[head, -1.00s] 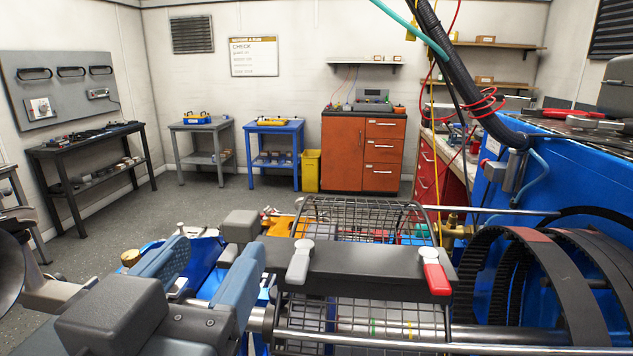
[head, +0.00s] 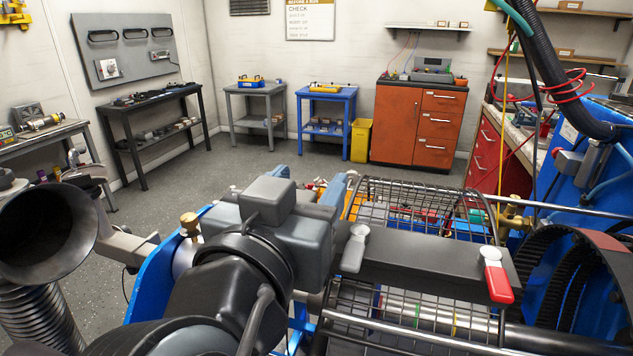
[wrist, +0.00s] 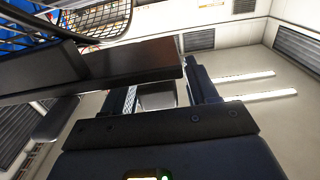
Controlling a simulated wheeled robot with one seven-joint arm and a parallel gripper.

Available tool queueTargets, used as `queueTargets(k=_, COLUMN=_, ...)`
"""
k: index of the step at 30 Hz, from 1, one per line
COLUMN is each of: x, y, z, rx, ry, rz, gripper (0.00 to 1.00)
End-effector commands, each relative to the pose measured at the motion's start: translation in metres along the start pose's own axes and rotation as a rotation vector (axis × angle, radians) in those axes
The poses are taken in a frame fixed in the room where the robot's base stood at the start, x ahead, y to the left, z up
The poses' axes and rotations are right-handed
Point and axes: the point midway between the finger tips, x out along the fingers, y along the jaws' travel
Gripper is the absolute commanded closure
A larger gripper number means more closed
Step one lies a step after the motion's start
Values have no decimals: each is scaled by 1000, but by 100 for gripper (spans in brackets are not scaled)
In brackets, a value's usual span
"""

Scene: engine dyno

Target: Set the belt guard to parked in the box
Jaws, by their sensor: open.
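The belt guard (head: 420,210) is a wire mesh cage over the machine at right of centre in the head view. A dark flat bar (head: 430,262) crosses it, with a grey knob (head: 354,248) at its left end and a red-handled lever (head: 497,280) at its right. My gripper (head: 308,180) is beside the bar's left end, pointing away, its fingers partly hidden by its own body. In the wrist view my gripper (wrist: 165,85) has its fingers apart, with a dark bar (wrist: 110,68) crossing in front of the left one. I cannot pick out the box.
Black belts (head: 560,290) and a blue machine housing (head: 608,165) stand at the right. A dark funnel (head: 45,232) on a ribbed hose is at left. An orange cabinet (head: 418,123), a yellow bin (head: 361,140) and benches line the far wall. Grey floor lies clear between.

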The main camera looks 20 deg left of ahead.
Motion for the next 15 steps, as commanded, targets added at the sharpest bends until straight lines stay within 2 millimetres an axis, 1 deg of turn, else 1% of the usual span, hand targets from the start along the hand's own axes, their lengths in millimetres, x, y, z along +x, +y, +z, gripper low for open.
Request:
queueTargets(k=4, x=0, y=0, z=0, rx=0, ry=0, rz=0, gripper=42)
queueTargets(k=15, x=0, y=0, z=0, rx=0, ry=0, rz=0, gripper=77)
